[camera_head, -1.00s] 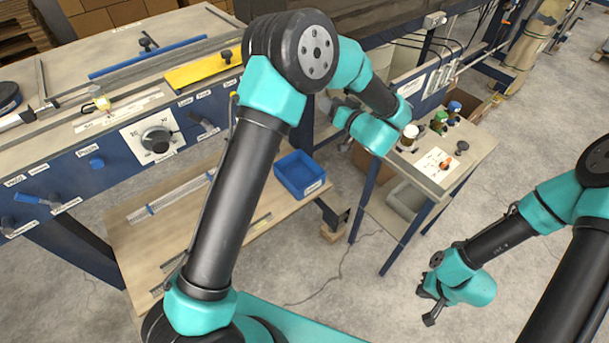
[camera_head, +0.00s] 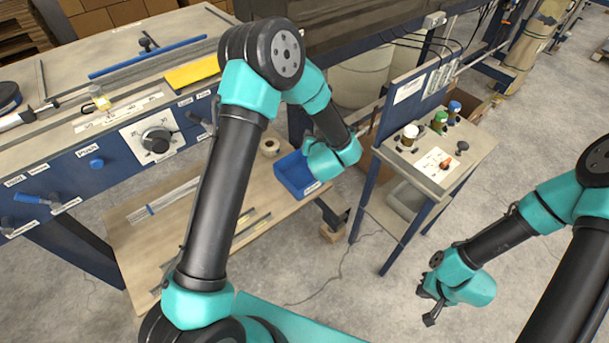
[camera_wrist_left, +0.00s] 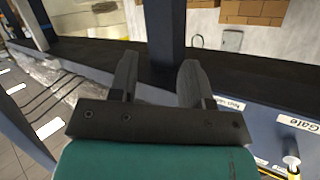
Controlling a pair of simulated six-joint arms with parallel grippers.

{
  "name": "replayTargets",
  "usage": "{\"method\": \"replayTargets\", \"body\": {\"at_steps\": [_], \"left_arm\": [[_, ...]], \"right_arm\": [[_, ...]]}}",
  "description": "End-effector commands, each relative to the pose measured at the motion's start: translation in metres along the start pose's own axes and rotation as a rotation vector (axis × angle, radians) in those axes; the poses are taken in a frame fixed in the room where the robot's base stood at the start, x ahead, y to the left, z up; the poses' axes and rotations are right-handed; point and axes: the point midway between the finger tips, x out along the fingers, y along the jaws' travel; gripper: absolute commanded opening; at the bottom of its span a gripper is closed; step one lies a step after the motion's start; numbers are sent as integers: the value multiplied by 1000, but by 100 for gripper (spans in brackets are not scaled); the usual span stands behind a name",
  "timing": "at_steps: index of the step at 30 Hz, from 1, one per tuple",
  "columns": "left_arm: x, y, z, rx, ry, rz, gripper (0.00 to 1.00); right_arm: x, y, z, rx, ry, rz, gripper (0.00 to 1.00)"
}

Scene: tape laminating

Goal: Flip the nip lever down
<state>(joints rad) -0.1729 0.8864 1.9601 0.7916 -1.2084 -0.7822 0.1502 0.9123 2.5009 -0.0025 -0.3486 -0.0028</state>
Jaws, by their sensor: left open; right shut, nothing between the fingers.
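The machine's front panel (camera_head: 80,180) is at the left in the head view. A blue-handled lever (camera_head: 30,198) lies near its lower left, and a dark lever (camera_head: 197,119) sits right of the dial. The labels are too small for me to tell which is the nip lever. My left gripper is hidden by its own wrist in the head view, above the blue bin. In the left wrist view my left gripper (camera_wrist_left: 158,66) is open and empty, with a dark beam beyond it. My right gripper (camera_head: 430,306) is shut and empty over the floor at the lower right.
A dial (camera_head: 156,140) and a blue knob (camera_head: 96,163) are on the panel. A blue bin (camera_head: 292,176) and a tape roll (camera_head: 270,147) rest on the lower wooden shelf. A side stand (camera_head: 455,170) holds several bottles. Bare floor lies between the stand and my right arm.

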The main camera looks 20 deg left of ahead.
Motion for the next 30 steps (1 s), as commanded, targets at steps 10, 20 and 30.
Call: {"method": "replayTargets", "body": {"at_steps": [10,20,30], "left_arm": [[-4,-3,54,-30,-133,170,44],[-19,-7,103,-58,-278,305,44],[-31,-10,130,-77,-372,375,44]], "right_arm": [[0,0,0,0,0,0,0],[0,0,0,0,0,0,0],[0,0,0,0,0,0,0]]}}
